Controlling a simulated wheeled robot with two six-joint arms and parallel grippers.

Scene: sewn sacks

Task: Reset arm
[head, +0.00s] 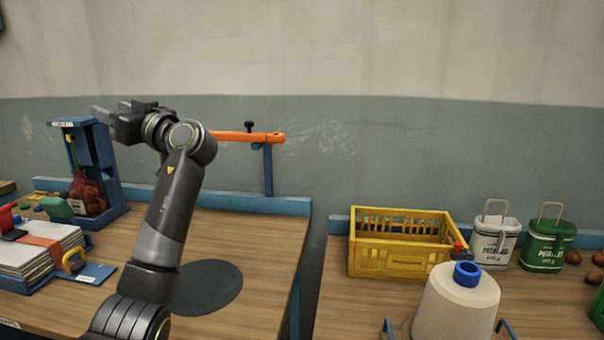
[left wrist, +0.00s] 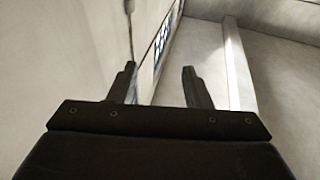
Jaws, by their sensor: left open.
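My left gripper (head: 106,112) is raised above the left table in the head view, at the height of the top of the blue stand. In the left wrist view its two fingers (left wrist: 160,85) are apart with nothing between them. Behind them only walls and a window strip show. My left arm rises from the bottom of the head view and bends to the left at the top. My right gripper is in neither view.
A blue stand (head: 90,150) with a red net sack (head: 88,192) is at the left. An orange bar (head: 245,137) sits on a blue post. A yellow crate (head: 395,250), a thread cone (head: 455,305), and white (head: 494,240) and green (head: 543,243) tins stand on the right table.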

